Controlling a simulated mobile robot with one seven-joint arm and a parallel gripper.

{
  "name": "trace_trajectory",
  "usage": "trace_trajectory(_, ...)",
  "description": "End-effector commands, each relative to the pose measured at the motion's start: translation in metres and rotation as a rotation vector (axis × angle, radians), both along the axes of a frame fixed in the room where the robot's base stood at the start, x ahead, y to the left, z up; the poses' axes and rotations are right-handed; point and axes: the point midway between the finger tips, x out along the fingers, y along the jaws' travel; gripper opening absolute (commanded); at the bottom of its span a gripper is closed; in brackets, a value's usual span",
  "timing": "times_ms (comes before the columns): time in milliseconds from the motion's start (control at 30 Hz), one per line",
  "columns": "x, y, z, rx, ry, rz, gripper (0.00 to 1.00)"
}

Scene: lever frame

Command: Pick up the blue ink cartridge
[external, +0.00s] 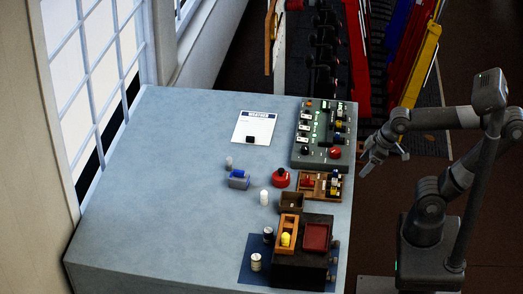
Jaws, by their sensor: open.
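A small blue item (238,173), which looks like the blue ink cartridge, is at the middle of the light blue table (160,180). It appears as a dark blue top on a paler blue-grey block (238,183); I cannot tell whether these are one piece. My gripper (368,168) is open and empty. It hangs beyond the table's right edge, well to the right of the blue item and apart from it.
A small grey cylinder, a white bottle (264,197) and a red round item (281,178) stand near the blue item. A control panel (321,152) and a wooden rack (309,194) lie between it and my gripper. The table's left half is clear.

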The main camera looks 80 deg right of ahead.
Motion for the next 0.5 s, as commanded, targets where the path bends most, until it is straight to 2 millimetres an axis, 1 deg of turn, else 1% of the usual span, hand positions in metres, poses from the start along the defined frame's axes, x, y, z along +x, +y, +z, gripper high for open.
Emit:
trace_trajectory(167,0.048,-0.002,0.02,0.003,0.018,-0.012,0.67)
trace_trajectory(300,0.096,-0.005,0.033,0.004,0.03,-0.023,0.67)
trace_trajectory(367,0.117,-0.007,0.037,0.006,0.035,-0.028,0.67)
trace_trajectory(500,0.167,-0.01,0.04,0.006,0.047,-0.039,0.67)
